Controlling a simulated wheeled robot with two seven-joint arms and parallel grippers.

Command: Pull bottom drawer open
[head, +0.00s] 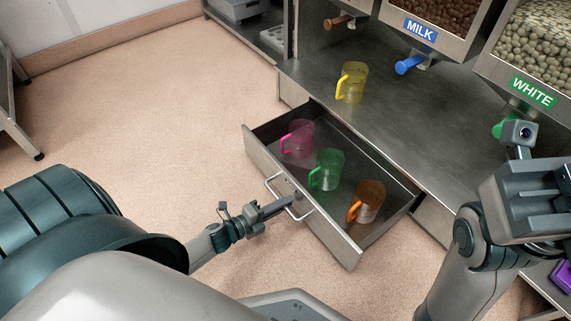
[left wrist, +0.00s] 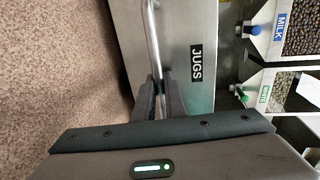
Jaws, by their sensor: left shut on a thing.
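The metal drawer (head: 333,240) stands pulled well out from under the counter in the head view. Its front, labelled JUGS (left wrist: 196,63), also shows in the left wrist view. A pink jug (head: 298,140), a green jug (head: 327,170) and an orange jug (head: 367,202) stand inside. My left gripper (head: 290,201) is shut on the drawer's bar handle (head: 270,183); in the left wrist view its fingers (left wrist: 159,85) close around the bar (left wrist: 152,40). My right gripper (head: 519,140) is at the right, near the green dispenser tap; its jaw state does not show clearly.
A yellow jug (head: 352,83) stands on the metal counter (head: 400,125) above the drawer. Dispensers labelled MILK (head: 420,30) and WHITE (head: 533,91) hang over the counter, with a blue tap (head: 409,64) and a green tap (head: 500,127). The floor (head: 170,120) left of the drawer is clear.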

